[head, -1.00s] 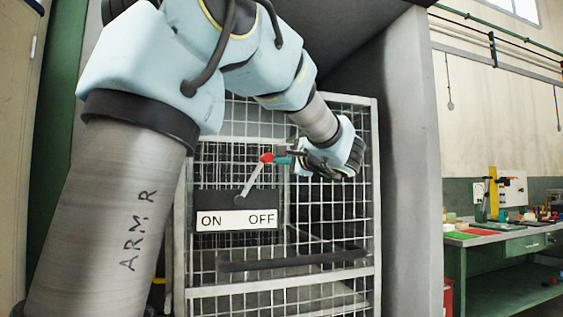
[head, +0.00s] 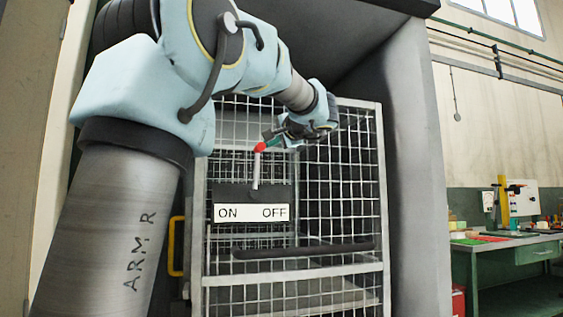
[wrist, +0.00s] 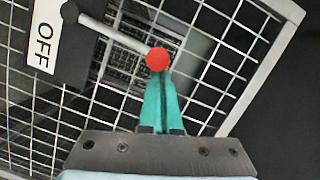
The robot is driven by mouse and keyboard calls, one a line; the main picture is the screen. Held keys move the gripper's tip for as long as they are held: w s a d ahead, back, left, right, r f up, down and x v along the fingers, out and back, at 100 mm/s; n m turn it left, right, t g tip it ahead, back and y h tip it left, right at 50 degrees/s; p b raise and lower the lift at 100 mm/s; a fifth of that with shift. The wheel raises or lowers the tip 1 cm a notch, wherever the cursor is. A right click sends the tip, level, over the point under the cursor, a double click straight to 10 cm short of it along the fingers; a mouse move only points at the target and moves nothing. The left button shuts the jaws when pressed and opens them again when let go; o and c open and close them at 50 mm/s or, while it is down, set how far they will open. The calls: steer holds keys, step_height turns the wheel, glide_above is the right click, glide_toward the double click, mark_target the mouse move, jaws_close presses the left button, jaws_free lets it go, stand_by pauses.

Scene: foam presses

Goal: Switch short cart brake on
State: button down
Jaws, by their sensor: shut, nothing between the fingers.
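The brake lever (head: 255,172) rises from a dark plate on the cage cart (head: 382,200). It stands nearly upright, between the words ON and OFF on the white label (head: 250,213). Its red knob (head: 260,147) is at the top. In the wrist view the red knob (wrist: 158,59) is right at the tips of my gripper (wrist: 160,76), and the lever runs from it to the upper left. My gripper's teal fingers are shut together with nothing between them. The tips appear to touch the knob's side. In the head view my gripper (head: 268,140) is just right of the knob.
The cart's mesh front has a dark horizontal bar (head: 300,251) below the label. A grey machine housing (head: 415,170) surrounds the cart. A yellow handle (head: 173,246) is at the left. A green workbench (head: 520,250) stands at the far right.

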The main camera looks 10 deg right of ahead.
steer(key=s+a+n+h+b, duration=0.1)
steer(key=a+n+b, duration=0.4)
steer(key=a+b, duration=0.2)
steer(key=shift+a+f+n+g+h, duration=0.3)
steer(key=shift+a+f+g+h, duration=0.1)
steer(key=shift+a, duration=0.2)
steer(key=shift+r, duration=0.1)
